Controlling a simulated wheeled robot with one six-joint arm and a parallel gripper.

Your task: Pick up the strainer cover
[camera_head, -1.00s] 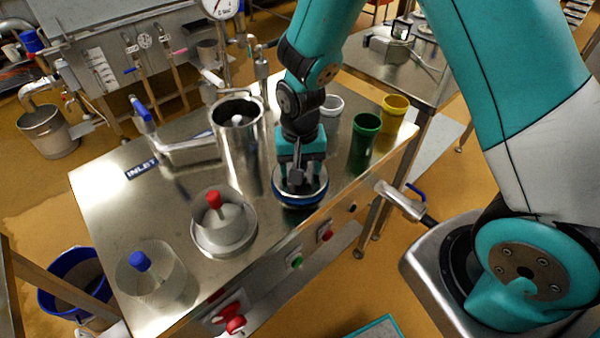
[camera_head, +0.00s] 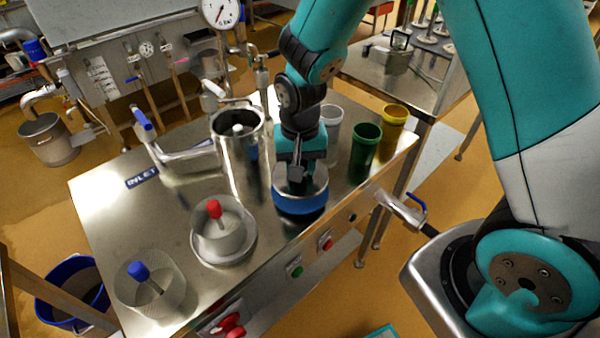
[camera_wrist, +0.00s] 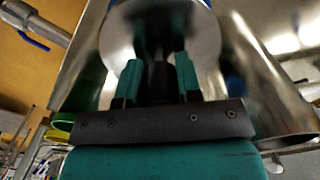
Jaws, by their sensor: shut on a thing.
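The strainer cover (camera_head: 301,203) looks like a round metal disc with a thick blue band around its side. It is at the front right part of the steel table in the head view. My gripper (camera_head: 298,172) points down over its middle and is shut on its dark upright handle. In the wrist view, the two teal fingers of my gripper (camera_wrist: 157,75) close around the dark handle, and the shiny disc of the cover (camera_wrist: 195,40) lies beyond them. I cannot tell whether the cover's underside touches the table.
A tall open steel cylinder (camera_head: 226,150) stands behind left of the cover. Green (camera_head: 364,150), yellow (camera_head: 392,122) and white (camera_head: 331,135) cups stand to the right. A red-knobbed cup (camera_head: 222,238) and a blue-knobbed cup (camera_head: 150,290) stand front left. Inlet pipework lies at the left.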

